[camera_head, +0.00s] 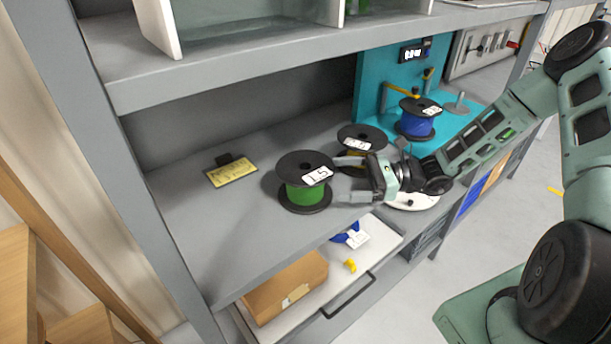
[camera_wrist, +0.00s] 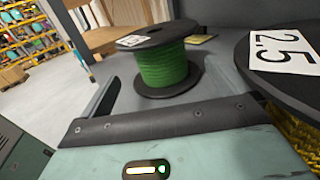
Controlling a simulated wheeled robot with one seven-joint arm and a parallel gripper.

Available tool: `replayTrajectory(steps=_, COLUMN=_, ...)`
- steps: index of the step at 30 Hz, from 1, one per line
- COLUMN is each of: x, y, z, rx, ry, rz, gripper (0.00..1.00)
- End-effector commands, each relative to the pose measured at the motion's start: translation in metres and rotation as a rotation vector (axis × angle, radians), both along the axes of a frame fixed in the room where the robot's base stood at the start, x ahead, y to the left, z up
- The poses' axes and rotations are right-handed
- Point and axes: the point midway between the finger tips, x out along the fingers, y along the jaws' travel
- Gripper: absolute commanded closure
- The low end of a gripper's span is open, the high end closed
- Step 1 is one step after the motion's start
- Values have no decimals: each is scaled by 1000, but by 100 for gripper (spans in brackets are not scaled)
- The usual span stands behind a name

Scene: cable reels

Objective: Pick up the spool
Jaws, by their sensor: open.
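A green spool (camera_head: 305,194) with black flanges and a "1.5" label stands upright on the grey shelf. In the wrist view the green spool (camera_wrist: 163,68) is ahead of my gripper. My gripper (camera_head: 341,179) is open and empty just right of the green spool, fingers pointing at it, with a gap between. A second black-flanged spool (camera_head: 362,133) stands behind my gripper, partly hidden. In the wrist view this spool (camera_wrist: 302,85) is close at the right, with yellow winding and a "2.5" label. A blue spool (camera_head: 416,125) stands farther right.
A yellow card (camera_head: 232,172) lies on the shelf left of the green spool, with free room around it. A shelf board (camera_head: 290,52) runs overhead. An open drawer (camera_head: 372,262) below holds a cardboard box (camera_head: 286,286). A white round disc (camera_head: 412,200) is beneath my arm.

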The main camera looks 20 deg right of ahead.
Motion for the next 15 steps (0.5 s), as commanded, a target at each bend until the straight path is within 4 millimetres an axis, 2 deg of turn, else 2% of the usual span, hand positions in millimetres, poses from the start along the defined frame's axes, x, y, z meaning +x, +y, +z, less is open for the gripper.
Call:
replayTrajectory(steps=3, x=5, y=17, z=1, rx=1, ry=1, rz=2, gripper=0)
replayTrajectory(steps=11, x=11, y=34, z=1, rx=0, ry=0, rz=1, gripper=0)
replayTrajectory(steps=15, x=17, y=55, z=2, rx=0, ry=1, rz=2, gripper=0)
